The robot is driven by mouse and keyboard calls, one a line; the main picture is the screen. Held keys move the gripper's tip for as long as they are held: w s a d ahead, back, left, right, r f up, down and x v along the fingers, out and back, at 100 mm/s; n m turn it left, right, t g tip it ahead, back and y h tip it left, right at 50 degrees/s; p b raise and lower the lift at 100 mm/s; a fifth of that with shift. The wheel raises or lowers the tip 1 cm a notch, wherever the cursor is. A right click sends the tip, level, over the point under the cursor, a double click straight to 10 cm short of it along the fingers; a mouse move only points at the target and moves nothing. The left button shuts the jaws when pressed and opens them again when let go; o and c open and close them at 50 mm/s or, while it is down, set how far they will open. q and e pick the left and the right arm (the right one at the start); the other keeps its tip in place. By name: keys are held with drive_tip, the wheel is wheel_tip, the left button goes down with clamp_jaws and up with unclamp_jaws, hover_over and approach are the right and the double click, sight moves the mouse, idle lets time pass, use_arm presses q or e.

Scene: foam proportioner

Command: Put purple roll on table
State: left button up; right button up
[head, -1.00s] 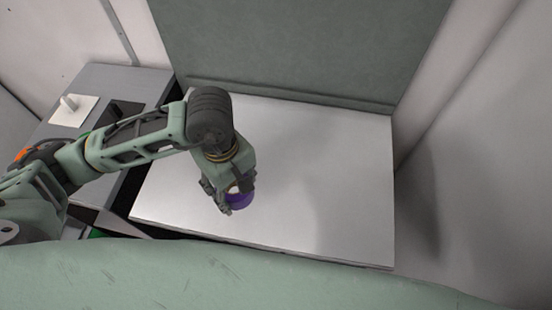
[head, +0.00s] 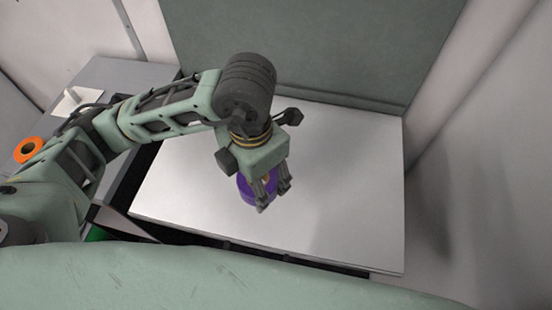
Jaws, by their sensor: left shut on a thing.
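The purple roll (head: 246,190) shows in the head view below my left gripper, partly hidden by its fingers. My left gripper (head: 267,199) points down over the left half of the white table (head: 345,190) and is shut on the purple roll. I cannot tell whether the roll touches the table top. My right gripper is not in view.
An orange roll (head: 29,150) lies at the far left, beside my left arm. A grey counter (head: 95,75) with a white piece (head: 73,101) stands left of the table. A green-grey panel rises behind the table. The table's right half is clear.

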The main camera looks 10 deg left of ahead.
use_arm(q)
drive_tip(key=w+f, duration=0.2)
drive_tip(key=w, duration=0.1)
drive_tip(key=w+a+f+p, duration=0.1)
drive_tip(key=w+f, duration=0.1)
drive_tip(key=w, duration=0.2)
drive_tip(key=w+f, duration=0.2)
drive_tip(key=w, duration=0.2)
drive_tip(key=shift+a+f+p, duration=0.35)
drive_tip(key=shift+f, duration=0.05)
wheel_tip(320, 180, down, 4)
drive_tip(key=shift+w+r+p, duration=0.1)
drive_tip(key=shift+p, duration=0.55)
drive_tip(key=shift+f, duration=0.25)
drive_tip(key=o, duration=0.7)
drive_tip(key=shift+b, duration=0.3)
drive_tip(key=o, duration=0.5)
